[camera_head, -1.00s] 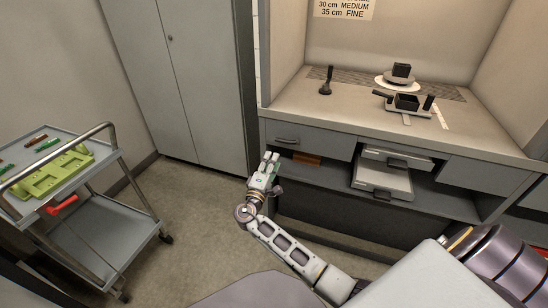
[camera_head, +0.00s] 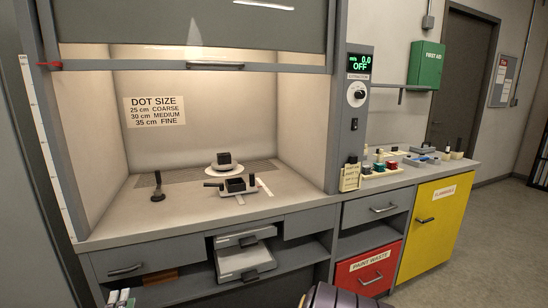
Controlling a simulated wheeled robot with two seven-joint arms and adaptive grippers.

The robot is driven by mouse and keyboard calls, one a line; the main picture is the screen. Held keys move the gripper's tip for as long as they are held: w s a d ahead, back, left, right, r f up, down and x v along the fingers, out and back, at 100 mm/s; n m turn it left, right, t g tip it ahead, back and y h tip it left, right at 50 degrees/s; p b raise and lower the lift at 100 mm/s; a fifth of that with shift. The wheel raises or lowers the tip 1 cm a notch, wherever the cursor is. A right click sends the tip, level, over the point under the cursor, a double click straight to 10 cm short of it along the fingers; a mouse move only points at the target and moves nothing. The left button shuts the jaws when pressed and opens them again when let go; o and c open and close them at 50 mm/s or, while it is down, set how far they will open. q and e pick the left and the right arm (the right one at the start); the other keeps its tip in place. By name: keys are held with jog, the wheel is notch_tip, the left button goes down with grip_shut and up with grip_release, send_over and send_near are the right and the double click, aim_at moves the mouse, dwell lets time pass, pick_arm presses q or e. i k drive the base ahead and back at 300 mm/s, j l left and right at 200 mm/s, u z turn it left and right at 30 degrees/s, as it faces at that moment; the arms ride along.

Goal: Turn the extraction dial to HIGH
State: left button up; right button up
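The extraction dial (camera_head: 357,94) is a black knob on a pale round plate, on the grey post right of the fume hood. The display (camera_head: 360,62) above it reads 0.0 and OFF in green. The frame cuts off the rest, and whether the fingers are apart is unclear.
The hood sash (camera_head: 200,30) is raised. A black stamp-like tool (camera_head: 157,188) and a black tray fixture (camera_head: 238,187) sit inside. A switch (camera_head: 354,124) is below the dial. A small sign (camera_head: 350,177) and several small items crowd the right counter.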

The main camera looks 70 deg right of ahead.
aim_at(358, 94)
jog(key=z, duration=2.85)
